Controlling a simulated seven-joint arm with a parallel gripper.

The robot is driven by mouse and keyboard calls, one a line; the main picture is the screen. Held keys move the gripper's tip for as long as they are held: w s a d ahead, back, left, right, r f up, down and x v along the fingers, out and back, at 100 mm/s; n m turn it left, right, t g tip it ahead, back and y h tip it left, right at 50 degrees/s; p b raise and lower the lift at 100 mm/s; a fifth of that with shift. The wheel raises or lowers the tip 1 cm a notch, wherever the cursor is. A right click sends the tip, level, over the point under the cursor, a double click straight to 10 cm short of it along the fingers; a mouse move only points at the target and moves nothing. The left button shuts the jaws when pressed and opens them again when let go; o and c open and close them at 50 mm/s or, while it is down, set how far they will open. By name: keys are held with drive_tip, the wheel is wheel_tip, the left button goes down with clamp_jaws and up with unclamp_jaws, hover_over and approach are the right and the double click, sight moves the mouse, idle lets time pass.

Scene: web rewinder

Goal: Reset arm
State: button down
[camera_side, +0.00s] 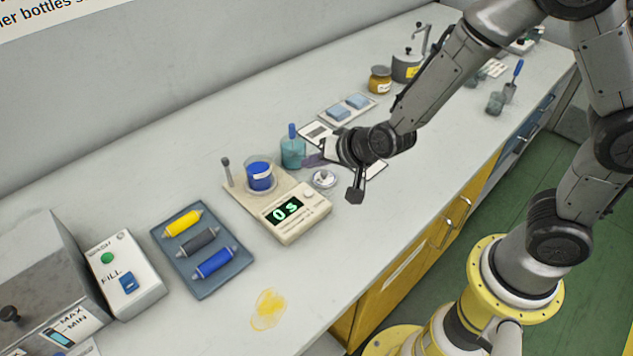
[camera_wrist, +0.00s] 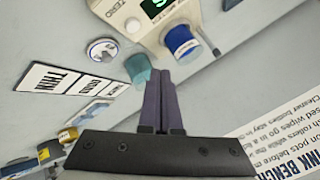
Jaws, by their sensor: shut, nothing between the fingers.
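The fingers partly cover the view of the teal pot (camera_wrist: 137,68). That pot (camera_side: 292,153) stands upright just behind the fingertips in the side view; whether they touch it cannot be told.
A blue tray (camera_side: 213,284) holds yellow, grey and blue rollers. A yellow smear (camera_side: 268,309) marks the front bench. The front right bench is clear.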

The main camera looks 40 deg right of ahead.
drive_tip(key=d+r+t, duration=0.3)
drive_tip(key=d+r, duration=0.1)
drive_tip(key=r, duration=0.9)
drive_tip(key=s+d+r+n, duration=0.2)
drive_tip(key=s+d+r, duration=0.2)
drive_tip(key=s+r, duration=0.4)
drive_tip(key=s+d+f+n+g, duration=0.1)
drive_tip(key=s+f+n+g, duration=0.1)
drive_tip(key=s, duration=0.6)
drive_tip(key=s+d+f+n+g, duration=0.1)
drive_tip(key=s+f+n+g, duration=0.2)
drive_tip(key=s, duration=0.6)
drive_tip(key=shift+s+d+f+n+g+h, duration=0.2)
drive_tip(key=shift+d+n+g+h, duration=0.25)
drive_tip(key=shift+g, duration=0.45)
